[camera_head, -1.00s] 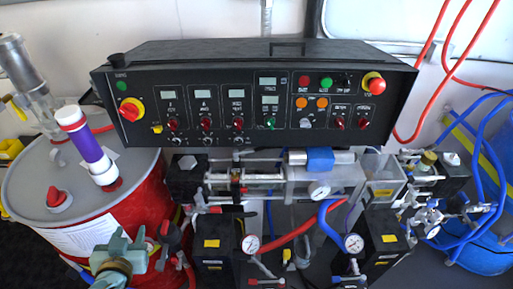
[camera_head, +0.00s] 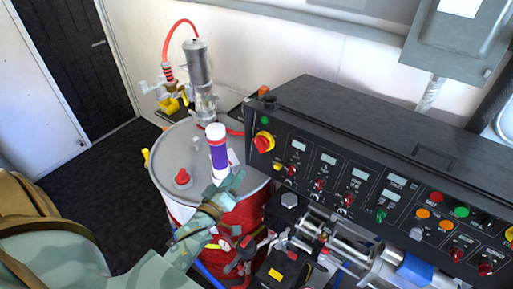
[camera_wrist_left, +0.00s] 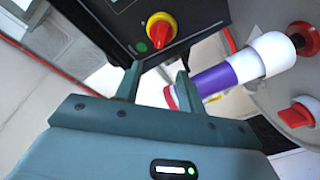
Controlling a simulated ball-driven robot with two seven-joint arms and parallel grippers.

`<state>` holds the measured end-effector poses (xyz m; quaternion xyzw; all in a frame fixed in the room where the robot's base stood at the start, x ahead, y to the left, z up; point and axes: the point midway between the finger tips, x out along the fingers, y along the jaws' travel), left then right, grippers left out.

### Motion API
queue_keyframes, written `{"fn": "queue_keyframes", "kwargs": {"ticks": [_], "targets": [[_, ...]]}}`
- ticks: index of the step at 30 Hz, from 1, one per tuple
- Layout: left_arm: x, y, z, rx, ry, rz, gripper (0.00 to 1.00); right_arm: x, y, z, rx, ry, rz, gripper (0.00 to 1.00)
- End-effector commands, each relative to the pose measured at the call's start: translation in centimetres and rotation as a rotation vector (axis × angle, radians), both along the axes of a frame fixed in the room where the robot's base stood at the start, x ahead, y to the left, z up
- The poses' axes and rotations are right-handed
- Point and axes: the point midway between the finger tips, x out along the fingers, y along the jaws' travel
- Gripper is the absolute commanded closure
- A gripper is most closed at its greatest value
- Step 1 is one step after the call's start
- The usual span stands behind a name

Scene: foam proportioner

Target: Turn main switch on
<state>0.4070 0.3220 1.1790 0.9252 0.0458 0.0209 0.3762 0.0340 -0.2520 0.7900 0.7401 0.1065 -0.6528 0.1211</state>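The main switch is a red rotary knob on a yellow round plate (camera_head: 264,142) at the left end of the black control panel (camera_head: 335,172). In the left wrist view the switch (camera_wrist_left: 160,30) is beyond the fingertips, with the knob set roughly upright in that picture. My left gripper (camera_head: 228,184) is over the drum's right side, below and left of the switch and apart from it. In the left wrist view its two fingers (camera_wrist_left: 158,76) are spread with nothing between them. My right gripper is not in view.
A red drum with a grey lid (camera_head: 165,165) stands left of the panel. A white and purple cylinder (camera_head: 218,151) rises from the lid close to my left gripper; it also shows right of the fingers in the wrist view (camera_wrist_left: 225,75). Pipes and valves (camera_head: 340,240) lie below the panel.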

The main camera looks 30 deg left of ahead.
Motion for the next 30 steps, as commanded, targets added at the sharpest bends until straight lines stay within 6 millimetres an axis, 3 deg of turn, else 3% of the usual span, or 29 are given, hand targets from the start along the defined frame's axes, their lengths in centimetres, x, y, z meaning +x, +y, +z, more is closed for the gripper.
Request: {"fn": "queue_keyframes", "kwargs": {"ticks": [9, 15, 21, 29, 30], "targets": [[8.3, 0.8, 0.2, 0.001, -0.003, 0.000, 0.61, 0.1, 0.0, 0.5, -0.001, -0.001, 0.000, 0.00], [11.9, 1.2, 0.1, 0.002, -0.001, 0.000, 0.61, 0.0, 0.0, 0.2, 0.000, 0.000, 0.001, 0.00], [13.4, 1.3, 0.1, 0.002, -0.001, 0.001, 0.61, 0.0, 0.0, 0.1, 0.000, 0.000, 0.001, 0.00], [13.5, 1.4, 0.1, 0.002, 0.000, 0.000, 0.61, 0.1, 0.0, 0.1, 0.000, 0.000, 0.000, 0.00], [13.5, 1.4, 0.1, 0.002, 0.000, 0.000, 0.69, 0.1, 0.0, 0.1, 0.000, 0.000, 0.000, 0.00]]}}
